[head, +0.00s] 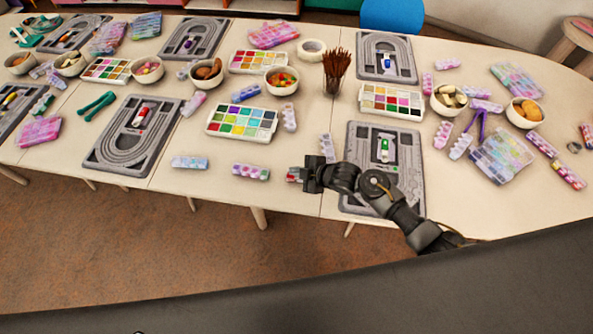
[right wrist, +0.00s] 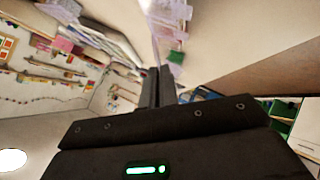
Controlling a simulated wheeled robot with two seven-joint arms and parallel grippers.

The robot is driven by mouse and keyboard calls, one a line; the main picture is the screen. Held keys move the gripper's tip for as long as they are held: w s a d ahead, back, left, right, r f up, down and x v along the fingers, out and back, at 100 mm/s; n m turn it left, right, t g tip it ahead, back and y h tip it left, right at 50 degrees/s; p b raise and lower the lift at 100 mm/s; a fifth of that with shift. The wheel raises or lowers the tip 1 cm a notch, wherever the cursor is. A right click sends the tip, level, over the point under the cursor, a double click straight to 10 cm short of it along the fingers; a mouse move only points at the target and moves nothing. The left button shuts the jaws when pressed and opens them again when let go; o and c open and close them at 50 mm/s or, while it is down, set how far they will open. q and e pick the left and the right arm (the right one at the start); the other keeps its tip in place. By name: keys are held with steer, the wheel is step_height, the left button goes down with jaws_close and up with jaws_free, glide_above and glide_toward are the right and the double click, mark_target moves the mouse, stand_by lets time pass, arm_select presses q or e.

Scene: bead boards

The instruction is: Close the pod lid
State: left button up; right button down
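Several small lilac and pastel pods lie on the table. One pod (head: 250,171) lies near the front edge, just left of my right gripper (head: 297,176), with a blue-tinted pod (head: 189,162) farther left. A small red and pale piece (head: 293,173) shows at the gripper's tips; I cannot tell if it is a pod part or whether they touch. In the right wrist view the fingers (right wrist: 157,86) look shut together, with nothing visible between them. Pale lilac pods (right wrist: 168,10) and a green piece (right wrist: 175,57) show beyond them. I cannot tell which lid is open. My left gripper is out of view.
A grey bead board (head: 356,165) lies under and behind my right arm. Another board (head: 107,150) lies left. Paint trays (head: 241,122), bowls (head: 282,80) and a brush cup (head: 332,88) stand behind. Some bare tabletop (head: 215,190) lies along the front edge.

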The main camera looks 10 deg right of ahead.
steer(key=s+f+n+t+b, duration=0.1)
steer(key=t+b, duration=0.1)
steer(key=b, duration=0.2)
steer(key=s+f+n+t+b, duration=0.1)
steer(key=b, duration=0.3)
steer(key=shift+a+f+n+t, duration=0.2)
steer(key=shift+f+n+t, duration=0.1)
steer(key=shift+f+t, duration=0.1)
steer(key=shift+s+n+t+b, duration=0.15)
steer(key=shift+n+t+b, duration=0.3)
steer(key=shift+b, duration=0.6)
steer(key=shift+y, duration=0.3)
steer(key=c, duration=1.6)
jaws_free()
steer(key=shift+c, duration=0.2)
steer(key=shift+s, duration=0.1)
steer(key=b+v, duration=0.1)
steer(key=v, duration=0.9)
steer(key=shift+s+d, duration=0.1)
steer(key=shift+s, duration=0.2)
